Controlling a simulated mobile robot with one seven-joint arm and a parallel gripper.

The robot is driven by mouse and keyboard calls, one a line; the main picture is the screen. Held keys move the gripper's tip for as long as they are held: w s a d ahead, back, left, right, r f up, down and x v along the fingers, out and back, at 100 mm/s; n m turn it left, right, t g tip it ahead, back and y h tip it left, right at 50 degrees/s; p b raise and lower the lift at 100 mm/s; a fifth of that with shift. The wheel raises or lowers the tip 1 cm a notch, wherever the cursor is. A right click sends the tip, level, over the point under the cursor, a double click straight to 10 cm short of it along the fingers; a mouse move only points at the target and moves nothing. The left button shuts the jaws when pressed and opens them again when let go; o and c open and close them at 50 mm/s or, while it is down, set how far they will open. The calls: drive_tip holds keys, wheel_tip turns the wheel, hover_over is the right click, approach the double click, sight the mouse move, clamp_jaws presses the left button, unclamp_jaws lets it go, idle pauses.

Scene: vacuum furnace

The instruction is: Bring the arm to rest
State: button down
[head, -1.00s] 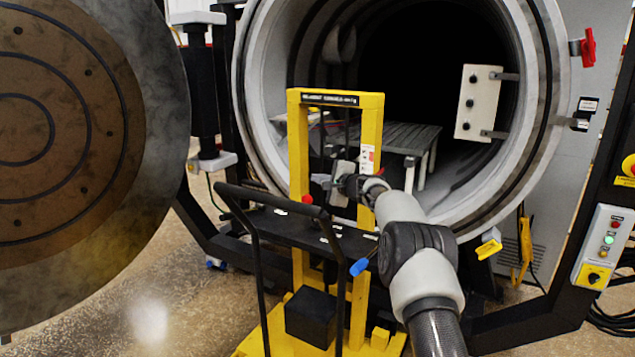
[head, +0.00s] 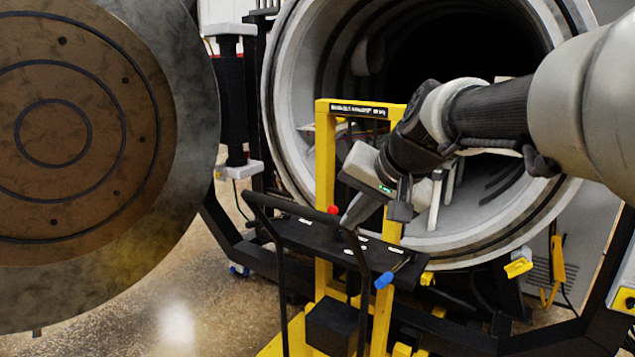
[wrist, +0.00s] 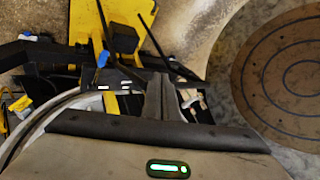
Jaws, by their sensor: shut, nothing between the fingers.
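My arm reaches in from the right of the head view and bends down in front of the furnace mouth. My gripper (head: 346,222) is shut and empty. Its fingers point down and to the left, close over the black shelf of the yellow lift cart (head: 325,180); I cannot tell whether they touch anything. In the wrist view the closed fingers (wrist: 158,78) point towards the cart, with the cart's black handle bars beyond them. The gripper body and arm hide part of the cart's right post and of the furnace interior.
The round furnace chamber (head: 545,225) stands open behind the cart. The opened furnace door (head: 185,190) fills the left. The cart's black handle (head: 262,205) and blue-tipped lever (head: 384,280) stick out towards me. Bare floor (head: 130,325) shows at the lower left.

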drive_tip(key=s+d+f+n+g+h, duration=0.15)
drive_tip(key=s+d+f, duration=0.3)
drive_tip(key=s, duration=0.65)
drive_tip(key=s+d+f+n+h, duration=0.25)
drive_tip(key=s+f, duration=0.25)
drive_tip(key=s, duration=0.7)
wheel_tip(320, 180, up, 22)
drive_tip(key=p, duration=2.1)
drive_tip(key=shift+w+d+f+m, duration=0.25)
drive_tip(key=shift+w+d+m, duration=0.05)
drive_tip(key=shift+w+d, duration=0.1)
